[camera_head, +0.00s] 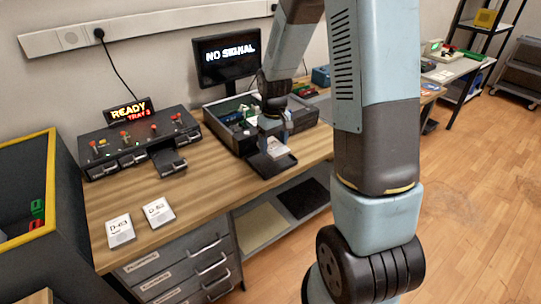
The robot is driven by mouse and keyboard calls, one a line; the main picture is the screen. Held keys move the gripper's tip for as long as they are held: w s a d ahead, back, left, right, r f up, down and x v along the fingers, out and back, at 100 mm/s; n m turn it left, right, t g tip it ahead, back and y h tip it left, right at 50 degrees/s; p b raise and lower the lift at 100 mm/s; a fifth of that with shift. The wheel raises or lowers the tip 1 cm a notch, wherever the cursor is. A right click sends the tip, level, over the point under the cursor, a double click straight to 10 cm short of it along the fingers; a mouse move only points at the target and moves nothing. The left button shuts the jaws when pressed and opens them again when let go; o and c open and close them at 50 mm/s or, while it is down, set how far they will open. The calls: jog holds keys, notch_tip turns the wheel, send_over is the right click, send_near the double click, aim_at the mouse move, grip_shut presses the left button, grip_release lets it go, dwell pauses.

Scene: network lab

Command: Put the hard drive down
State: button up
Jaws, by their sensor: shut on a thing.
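My gripper (273,138) is at the back right part of the wooden bench, pointing down. It is shut on a small, pale-topped hard drive (278,150). The drive is over a black open tray (265,169) at the front of a dark equipment box (226,138). I cannot tell whether the drive touches the tray. The fingers are small and partly hidden by the gripper body.
Two white labelled pieces, D-63 (119,231) and D-52 (158,212), lie on the bench (205,190). A dark device with a READY TRAY 3 display (127,112) and a jutting tray (169,163) stands behind. A monitor (227,55) stands at the back. The front bench middle is clear.

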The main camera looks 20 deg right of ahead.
send_over(271, 161)
notch_tip(271, 161, down, 6)
jog(key=shift+s+r, duration=0.1)
jog(key=shift+f, duration=1.4)
jog(key=shift+f, duration=0.15)
jog(key=o, duration=1.5)
jog(key=shift+o, duration=0.2)
jog(key=shift+r, duration=0.2)
